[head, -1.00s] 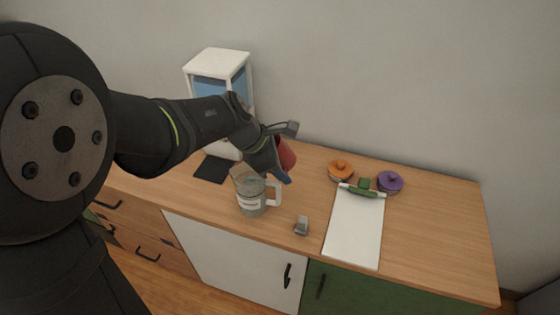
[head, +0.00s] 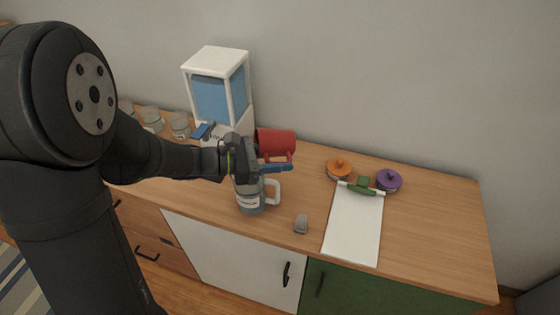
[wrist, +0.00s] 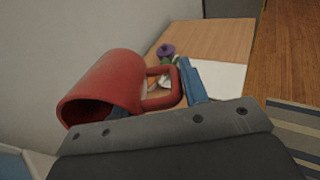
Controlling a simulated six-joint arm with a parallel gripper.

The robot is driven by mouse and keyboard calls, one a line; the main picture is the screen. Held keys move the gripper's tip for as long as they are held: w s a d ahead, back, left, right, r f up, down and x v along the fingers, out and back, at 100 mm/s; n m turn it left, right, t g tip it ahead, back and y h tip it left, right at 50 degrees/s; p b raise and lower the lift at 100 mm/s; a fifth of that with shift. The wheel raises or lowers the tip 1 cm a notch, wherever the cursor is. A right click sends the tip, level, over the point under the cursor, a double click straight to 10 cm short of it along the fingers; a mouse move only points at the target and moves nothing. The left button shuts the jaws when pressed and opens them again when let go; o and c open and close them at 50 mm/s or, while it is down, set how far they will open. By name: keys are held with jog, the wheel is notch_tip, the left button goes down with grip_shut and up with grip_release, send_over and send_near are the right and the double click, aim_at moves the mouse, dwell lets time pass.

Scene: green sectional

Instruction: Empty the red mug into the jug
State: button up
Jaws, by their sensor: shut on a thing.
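The red mug (head: 276,142) is in the air, tipped onto its side, with its mouth toward the left in the head view. In the wrist view the mug (wrist: 105,85) lies across the gripper, mouth toward the lower left, handle to the right. My gripper (head: 272,167) is shut on the mug at its handle; the blue fingertip shows beside the handle in the wrist view. The clear jug (head: 250,203) with a white handle stands upright on the counter, below my gripper. My gripper hides the jug's top. I cannot see any liquid leaving the mug.
A white dispenser with a blue tank (head: 215,95) stands behind my gripper. Several glass jars (head: 180,127) are to its left.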

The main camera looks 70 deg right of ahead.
aim_at(266, 157)
jog(key=g+h, duration=0.1)
jog(key=g, duration=0.1)
jog(key=w+a+r+g+h, duration=0.1)
jog(key=g, duration=0.1)
jog(key=w+r+g+h, duration=0.1)
jog(key=g+h, duration=0.1)
jog(key=shift+a+r, duration=0.15)
jog(key=shift+a, duration=0.05)
jog(key=shift+w+g, duration=0.1)
jog(key=shift+g, duration=0.2)
